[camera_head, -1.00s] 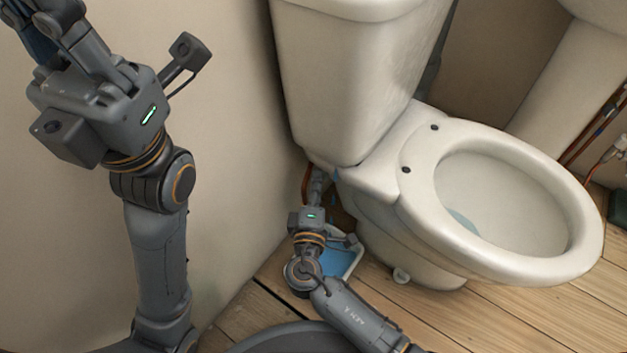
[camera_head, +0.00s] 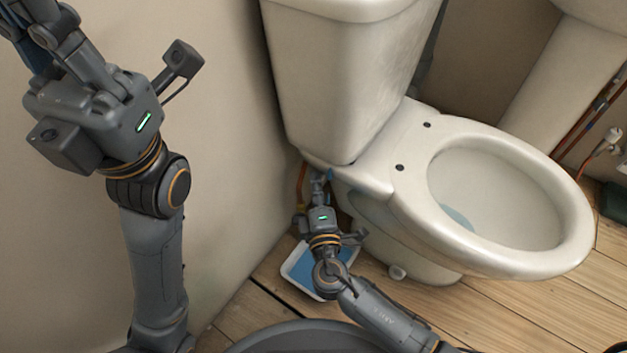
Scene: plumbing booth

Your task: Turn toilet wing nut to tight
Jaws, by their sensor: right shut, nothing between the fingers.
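The toilet has a white cistern (camera_head: 345,80) and bowl (camera_head: 500,260). I cannot make out the wing nut clearly; a small blue bit (camera_head: 330,173) shows under the cistern's lower edge, and I cannot tell what it is. My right gripper (camera_head: 318,174) reaches up under the cistern's near left corner, close to that blue bit. Its fingers are small and partly hidden there; it is shut and empty. My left gripper (camera_head: 45,25) is raised at the upper left in front of the wall, away from the toilet. Its fingertips run out of the picture.
A white-rimmed tray with a blue inside (camera_head: 296,276) lies on the wooden floor below my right wrist. The wall (camera_head: 225,150) is close on the left. A sink pedestal (camera_head: 560,85) and pipes (camera_head: 592,112) stand at the right.

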